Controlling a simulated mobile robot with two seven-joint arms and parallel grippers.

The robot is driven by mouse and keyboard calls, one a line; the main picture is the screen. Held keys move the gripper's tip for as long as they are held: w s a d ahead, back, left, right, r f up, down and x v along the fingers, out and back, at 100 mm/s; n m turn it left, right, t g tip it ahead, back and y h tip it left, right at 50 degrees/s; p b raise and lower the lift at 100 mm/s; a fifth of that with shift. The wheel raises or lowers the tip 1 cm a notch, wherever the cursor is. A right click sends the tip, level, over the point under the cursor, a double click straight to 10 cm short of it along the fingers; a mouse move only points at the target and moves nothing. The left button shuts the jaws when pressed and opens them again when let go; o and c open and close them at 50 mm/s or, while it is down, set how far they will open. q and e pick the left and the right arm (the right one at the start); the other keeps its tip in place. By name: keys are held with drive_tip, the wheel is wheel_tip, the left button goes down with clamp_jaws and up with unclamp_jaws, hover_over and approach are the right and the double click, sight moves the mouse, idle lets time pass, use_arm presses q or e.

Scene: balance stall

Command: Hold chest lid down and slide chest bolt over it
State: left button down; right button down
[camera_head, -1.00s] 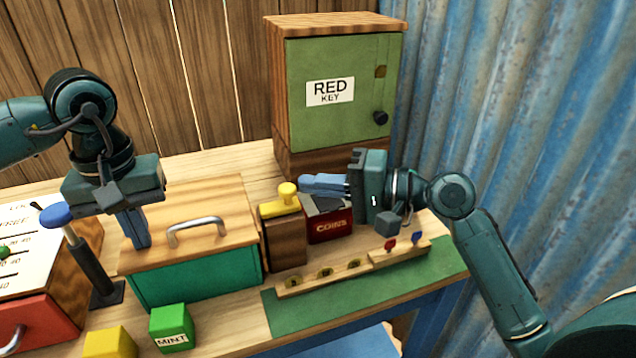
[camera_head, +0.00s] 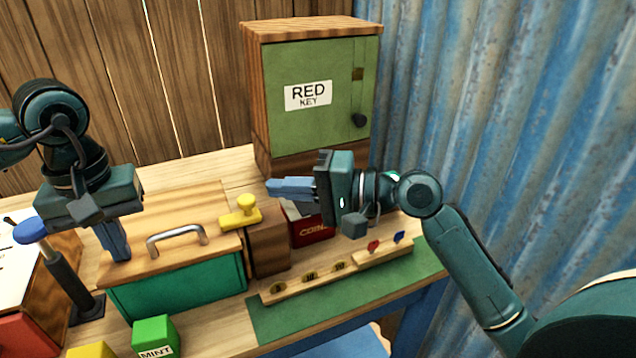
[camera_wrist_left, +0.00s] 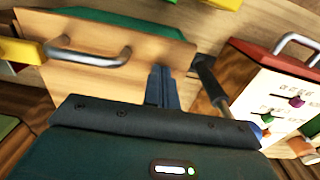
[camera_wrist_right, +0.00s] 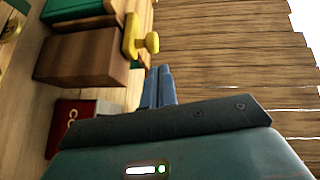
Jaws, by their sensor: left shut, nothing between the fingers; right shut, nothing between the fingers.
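The chest (camera_head: 180,292) is a green box with a wooden lid (camera_head: 190,212) and a metal handle (camera_head: 176,234). The lid lies down flat. The yellow bolt (camera_head: 238,218) with its round knob (camera_head: 246,202) sits on the brown block (camera_head: 268,250) right of the chest. Its left end reaches over the lid's right edge; it also shows in the left wrist view (camera_wrist_left: 22,50) and right wrist view (camera_wrist_right: 131,35). My left gripper (camera_head: 122,256) is shut, pointing down, fingertips at the lid's left part, apparently touching. My right gripper (camera_head: 272,188) is shut and empty, fingertips just right of the knob.
A red coin box (camera_head: 312,232) stands right of the block, under my right gripper. A green cabinet (camera_head: 320,100) stands behind. A blue-topped lever (camera_head: 32,230) is left of the chest. A coin rack (camera_head: 310,284) and green MINT block (camera_head: 155,338) are in front.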

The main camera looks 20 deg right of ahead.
drive_tip(key=w+d+v, duration=0.1)
drive_tip(key=v, duration=1)
drive_tip(key=shift+s+d+r, duration=0.1)
